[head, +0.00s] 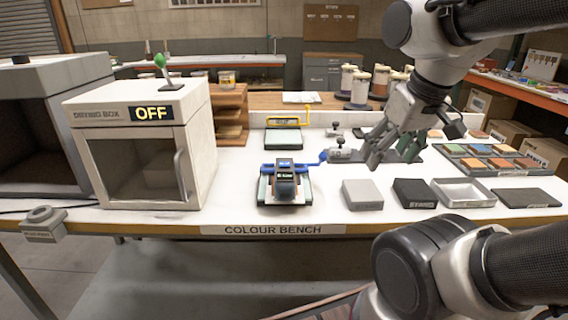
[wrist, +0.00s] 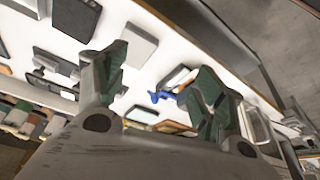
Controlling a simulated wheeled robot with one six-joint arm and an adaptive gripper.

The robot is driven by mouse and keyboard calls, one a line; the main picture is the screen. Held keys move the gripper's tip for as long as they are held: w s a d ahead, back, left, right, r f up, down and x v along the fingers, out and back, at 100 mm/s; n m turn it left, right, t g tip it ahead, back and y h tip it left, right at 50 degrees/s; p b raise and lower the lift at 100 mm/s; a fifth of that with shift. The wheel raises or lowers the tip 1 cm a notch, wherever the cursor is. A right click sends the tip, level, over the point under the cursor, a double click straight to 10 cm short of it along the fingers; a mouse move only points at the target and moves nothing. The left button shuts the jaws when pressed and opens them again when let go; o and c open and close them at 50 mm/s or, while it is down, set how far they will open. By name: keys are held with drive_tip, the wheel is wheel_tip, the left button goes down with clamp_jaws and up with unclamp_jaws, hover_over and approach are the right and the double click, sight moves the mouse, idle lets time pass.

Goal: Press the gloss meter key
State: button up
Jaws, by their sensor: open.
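The gloss meter (head: 286,186) is a small dark device with a lit display, at the front middle of the bench in the head view. It sits on a pale panel, with a blue bar and handle behind it. I cannot make out its key. My gripper (head: 392,156) is open and empty, above the bench to the right of the meter and apart from it. In the wrist view, my gripper (wrist: 162,62) shows two spread green-padded fingers with nothing between them. The blue handle (wrist: 160,97) shows between them; the right finger partly covers that area.
A drying box (head: 145,145) marked OFF stands at the left. A grey block (head: 361,194), a dark block (head: 414,193) and a white tray (head: 462,192) line the front right. A sample tray (head: 490,163) lies behind. Bare bench lies left of the meter.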

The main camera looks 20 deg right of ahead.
clamp_jaws()
idle(1.4)
